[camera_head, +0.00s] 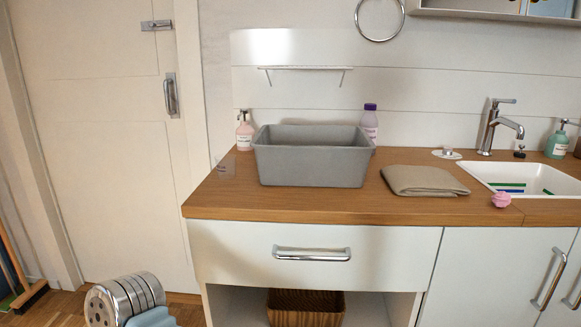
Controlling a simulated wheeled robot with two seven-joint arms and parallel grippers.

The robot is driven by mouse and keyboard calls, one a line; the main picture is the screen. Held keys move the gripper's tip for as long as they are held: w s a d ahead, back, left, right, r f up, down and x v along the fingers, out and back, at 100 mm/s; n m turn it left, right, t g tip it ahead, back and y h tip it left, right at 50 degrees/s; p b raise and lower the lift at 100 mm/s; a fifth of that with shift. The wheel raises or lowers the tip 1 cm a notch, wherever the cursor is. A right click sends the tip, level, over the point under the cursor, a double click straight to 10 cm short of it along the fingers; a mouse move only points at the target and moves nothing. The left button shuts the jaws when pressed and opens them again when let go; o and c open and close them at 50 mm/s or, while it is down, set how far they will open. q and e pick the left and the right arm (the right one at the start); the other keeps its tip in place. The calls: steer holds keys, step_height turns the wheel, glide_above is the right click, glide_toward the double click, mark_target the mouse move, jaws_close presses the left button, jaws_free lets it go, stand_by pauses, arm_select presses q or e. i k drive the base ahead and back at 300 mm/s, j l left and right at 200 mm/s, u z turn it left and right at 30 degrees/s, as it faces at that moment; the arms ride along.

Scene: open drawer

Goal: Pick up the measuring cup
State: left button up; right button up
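A small clear object (225,169) stands at the left end of the wooden counter, in front of the pink pump bottle and left of the grey bin. It may be the measuring cup, but it is too faint and small to be sure. Nothing holds it. Neither of my grippers is in view.
A grey bin (310,164) stands on the counter (290,205), with a pump bottle (244,131) and purple-capped bottle (370,123) behind. A folded cloth (424,180), pink item (501,199) and sink (540,182) lie right. The drawer (310,255) below is shut.

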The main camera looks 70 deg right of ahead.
mark_target(226, 162)
steer(key=z, duration=1.95)
